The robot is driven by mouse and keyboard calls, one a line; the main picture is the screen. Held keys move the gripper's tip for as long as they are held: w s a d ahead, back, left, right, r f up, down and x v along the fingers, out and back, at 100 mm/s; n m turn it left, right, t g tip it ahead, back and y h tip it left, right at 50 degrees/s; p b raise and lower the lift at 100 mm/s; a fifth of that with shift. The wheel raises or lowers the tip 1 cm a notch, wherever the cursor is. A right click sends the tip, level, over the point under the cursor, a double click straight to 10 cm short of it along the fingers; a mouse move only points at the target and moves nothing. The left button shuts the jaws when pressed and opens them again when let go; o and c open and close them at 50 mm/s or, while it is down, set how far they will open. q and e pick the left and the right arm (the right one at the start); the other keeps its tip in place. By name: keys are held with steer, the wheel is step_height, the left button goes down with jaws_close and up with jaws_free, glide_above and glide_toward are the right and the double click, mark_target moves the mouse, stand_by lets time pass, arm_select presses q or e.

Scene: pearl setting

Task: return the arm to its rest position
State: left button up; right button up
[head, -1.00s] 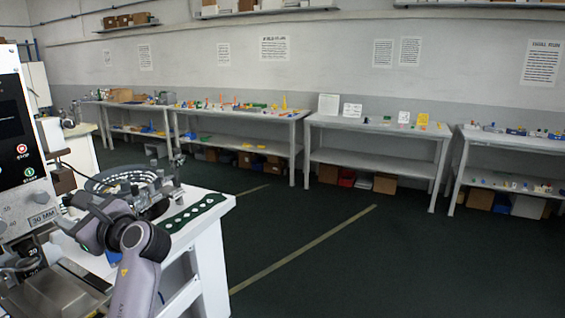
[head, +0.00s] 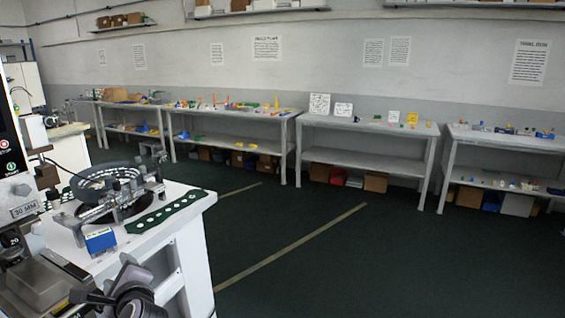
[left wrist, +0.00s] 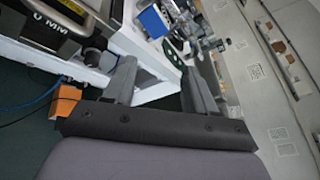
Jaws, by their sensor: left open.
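My left gripper (head: 108,283) is low at the bottom left of the head view, in front of the white workbench. In the left wrist view its two fingers (left wrist: 162,84) stand apart with nothing between them. Only the gripper and wrist end of my left arm show in the head view. A blue block (head: 100,240) is on the white workbench (head: 178,232), beside a metal fixture with a dark ring (head: 105,175). The blue block also shows in the left wrist view (left wrist: 153,20), beyond the fingers. My right gripper is in neither view.
A machine with buttons (head: 15,150) stands close at the left edge. A dark green strip with holes (head: 170,211) lies along the bench's edge. Several grey tables (head: 365,160) line the back wall. The dark floor (head: 370,265) on the right is clear.

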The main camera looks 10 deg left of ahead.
arm_select(q)
steer(key=s+d+f+n+h, duration=0.2)
steer(key=s+d+f+h, duration=0.1)
steer(key=f, duration=0.2)
steer(key=s+d+f+n+t+h, duration=0.1)
steer(key=s+d+f+h, duration=0.1)
steer(key=s+d+f, duration=0.3)
steer(key=d+f+n+h, duration=0.2)
steer(key=f+h, duration=0.1)
steer(key=f, duration=0.3)
steer(key=s+d+f+n+h, duration=0.3)
steer(key=s+d+n, duration=0.2)
steer(key=s, duration=0.2)
steer(key=s+d+f+n+h, duration=0.3)
steer(key=s+d+f+n, duration=0.1)
steer(key=s, duration=0.4)
steer(key=shift+s+d+n+g, duration=0.25)
steer(key=shift+d+n+g, duration=0.15)
steer(key=shift+d, duration=0.3)
